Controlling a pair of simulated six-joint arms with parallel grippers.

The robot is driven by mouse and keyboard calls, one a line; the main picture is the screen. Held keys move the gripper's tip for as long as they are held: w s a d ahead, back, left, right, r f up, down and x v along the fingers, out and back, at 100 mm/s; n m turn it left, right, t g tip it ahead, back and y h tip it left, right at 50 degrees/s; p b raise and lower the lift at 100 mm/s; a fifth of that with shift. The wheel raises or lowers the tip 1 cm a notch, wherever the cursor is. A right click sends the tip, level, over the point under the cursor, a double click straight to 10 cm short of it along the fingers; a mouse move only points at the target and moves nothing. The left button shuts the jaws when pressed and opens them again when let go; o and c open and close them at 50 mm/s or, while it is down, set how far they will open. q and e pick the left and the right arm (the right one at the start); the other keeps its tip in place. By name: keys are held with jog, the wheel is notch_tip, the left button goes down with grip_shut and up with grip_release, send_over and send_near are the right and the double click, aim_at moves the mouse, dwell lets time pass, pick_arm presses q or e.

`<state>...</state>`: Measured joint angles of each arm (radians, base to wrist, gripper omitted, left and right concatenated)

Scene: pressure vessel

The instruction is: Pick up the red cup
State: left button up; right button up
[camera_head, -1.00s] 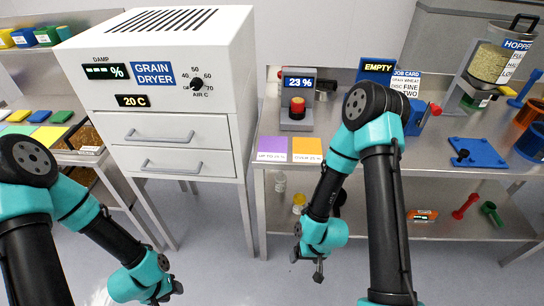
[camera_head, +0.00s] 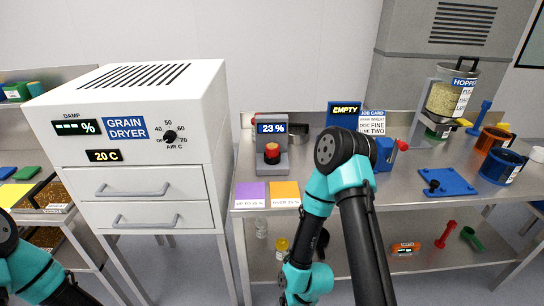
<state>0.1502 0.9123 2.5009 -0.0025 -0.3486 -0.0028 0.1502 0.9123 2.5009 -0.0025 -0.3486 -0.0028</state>
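A small red and dark cup-like piece (camera_head: 272,152) sits on the grey meter (camera_head: 271,165), under its "23 %" display, on the steel bench. I cannot tell for sure that it is the red cup. An orange container (camera_head: 493,141) stands at the right of the bench. My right arm rises in front of the bench, and its wrist hangs low before the front edge. Its fingers are below the picture. My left arm shows only in the lower left corner, and its gripper is out of the picture. No gripper is near the red piece.
The white grain dryer (camera_head: 147,145) stands left of the bench. Purple (camera_head: 251,191) and orange (camera_head: 285,191) pads lie at the bench's front left edge. A blue plate (camera_head: 447,183), a blue container (camera_head: 503,168) and the hopper (camera_head: 452,98) stand to the right.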

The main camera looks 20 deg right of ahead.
pick_arm(q)
jog(key=shift+o, duration=0.4)
jog(key=o, duration=0.8)
jog(key=shift+w, duration=0.1)
